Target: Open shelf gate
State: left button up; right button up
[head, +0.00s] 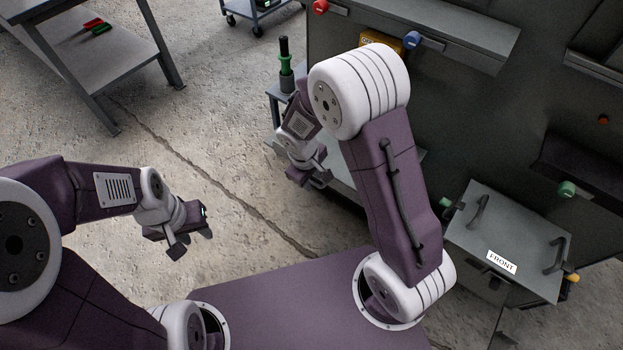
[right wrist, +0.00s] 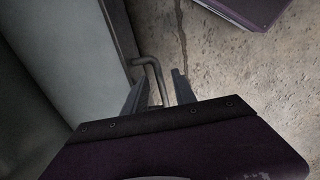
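In the right wrist view, a bent grey rod handle (right wrist: 157,78) stands out from the edge of a grey panel (right wrist: 75,50), which may be the shelf gate. My right gripper (right wrist: 163,76) is open, its fingers on either side of the handle rod; I cannot tell whether either touches it. In the head view, my right gripper (head: 311,177) is low beside the grey cabinet (head: 460,105), partly hidden by my own arm, and the handle cannot be made out there. My left gripper (head: 189,238) is open and empty over the floor, away from the cabinet.
A grey box labelled FRONT (head: 500,225) with two handles sits at the right. Red (head: 320,7), blue (head: 413,40) and green (head: 567,189) knobs project from the cabinet. A green-and-black tool (head: 286,65) stands behind my right arm. A table (head: 95,50) stands upper left. Floor between is clear.

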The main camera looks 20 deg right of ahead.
grip_shut()
jog(key=shift+f+b, duration=0.2)
jog(key=shift+b, duration=0.5)
notch_tip(320, 180, down, 9)
jog(key=s+a+t+h+b, duration=0.1)
jog(key=t+h+b, duration=0.8)
jog(key=b, duration=2)
jog(key=shift+s+a+t+h+b, duration=0.15)
jog(key=shift+a+t+h+b, duration=0.2)
jog(key=shift+h, duration=1.45)
jog(key=shift+f, duration=0.1)
jog(key=shift+d, duration=0.1)
